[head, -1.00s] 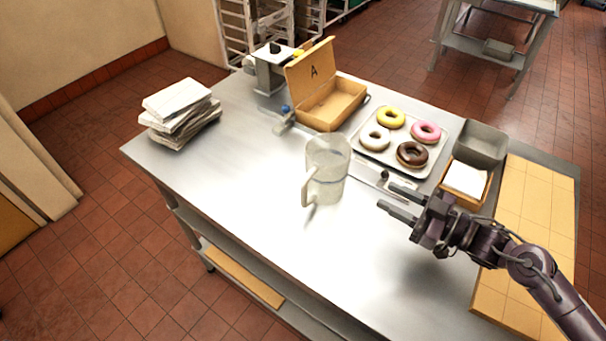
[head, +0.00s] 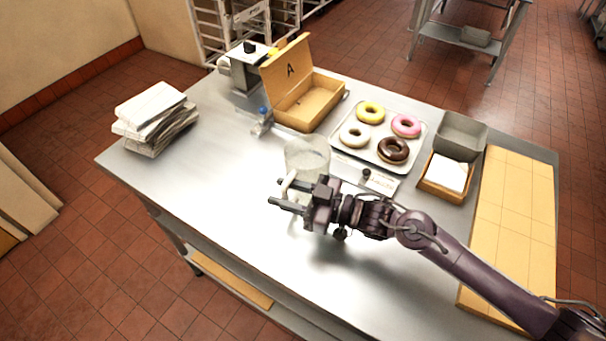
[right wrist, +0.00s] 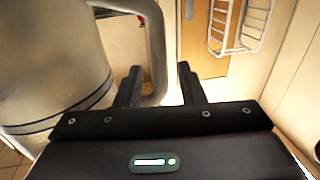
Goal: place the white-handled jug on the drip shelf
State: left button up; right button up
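The pale, translucent jug (head: 307,157) stands on the steel table, partly hidden behind my right gripper. Its white handle (head: 288,183) faces the front left. In the right wrist view the grey jug body (right wrist: 50,60) fills the left side, and the handle (right wrist: 155,45) curves down towards the gap between my fingers. My right gripper (head: 277,192) is at the handle, with its fingers apart; they also show apart in the right wrist view (right wrist: 160,85). I cannot tell whether either finger touches the handle. I cannot make out the drip shelf for certain. My left gripper is not in view.
A tray (head: 420,130) of doughnuts lies behind the jug, with a black-knobbed item (head: 366,175) in front. An open box (head: 308,105) is at the back, white stacked boxes (head: 150,125) at left. The table's front left (head: 200,190) is clear.

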jog(key=shift+w+a, duration=0.1)
jog(key=shift+a, duration=0.05)
grip_shut()
dwell(0.4)
